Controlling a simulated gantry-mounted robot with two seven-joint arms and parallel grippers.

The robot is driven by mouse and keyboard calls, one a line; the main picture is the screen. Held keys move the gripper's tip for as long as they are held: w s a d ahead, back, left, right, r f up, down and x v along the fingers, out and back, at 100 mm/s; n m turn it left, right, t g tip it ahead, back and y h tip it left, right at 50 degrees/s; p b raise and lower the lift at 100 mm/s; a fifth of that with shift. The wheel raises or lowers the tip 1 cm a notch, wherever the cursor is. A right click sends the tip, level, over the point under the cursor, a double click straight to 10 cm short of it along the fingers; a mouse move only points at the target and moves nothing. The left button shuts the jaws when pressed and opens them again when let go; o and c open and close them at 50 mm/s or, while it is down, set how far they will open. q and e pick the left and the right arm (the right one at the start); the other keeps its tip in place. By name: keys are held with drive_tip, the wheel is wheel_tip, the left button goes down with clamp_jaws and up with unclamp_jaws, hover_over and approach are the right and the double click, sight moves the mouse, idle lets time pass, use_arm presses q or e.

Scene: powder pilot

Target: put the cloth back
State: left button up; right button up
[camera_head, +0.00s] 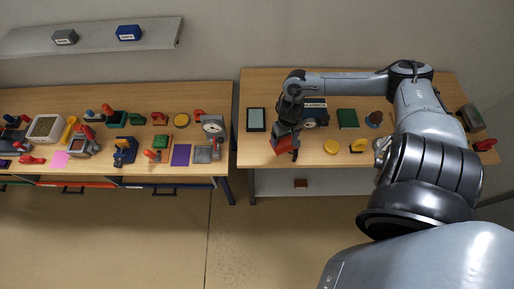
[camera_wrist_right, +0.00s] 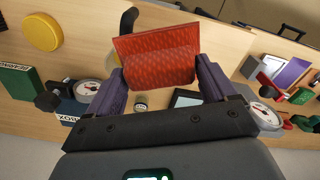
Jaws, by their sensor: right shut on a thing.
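The red cloth (camera_wrist_right: 158,55), a folded-looking piece with a woven texture, is between the two purple fingers of my right gripper (camera_wrist_right: 157,82) in the right wrist view. The gripper is shut on it. In the head view my right gripper (camera_head: 289,132) points down over the left part of the right table (camera_head: 246,157), and the red cloth (camera_head: 282,144) hangs tilted near the front edge. I cannot tell whether the cloth touches the tabletop. My left gripper is not in view.
A gap separates this table from the cluttered left table (camera_head: 215,93). A wall shelf (camera_head: 95,37) holds two boxes.

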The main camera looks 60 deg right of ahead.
drive_tip(key=w+f, duration=0.2)
drive_tip(key=w, duration=0.1)
drive_tip(key=w+a+f+b, duration=0.1)
drive_tip(key=w+f, duration=0.1)
drive_tip(key=w, duration=0.2)
drive_tip(key=w+a+f, duration=0.1)
drive_tip(key=w+f, duration=0.2)
drive_tip(key=w, duration=0.1)
drive_tip(key=shift+w, duration=0.1)
drive_tip(key=shift+f+b, duration=0.45)
drive_tip(key=shift+f, duration=1.6)
drive_tip(key=shift+f, duration=0.1)
drive_tip(key=o, duration=0.8)
drive_tip(key=shift+c, duration=0.2)
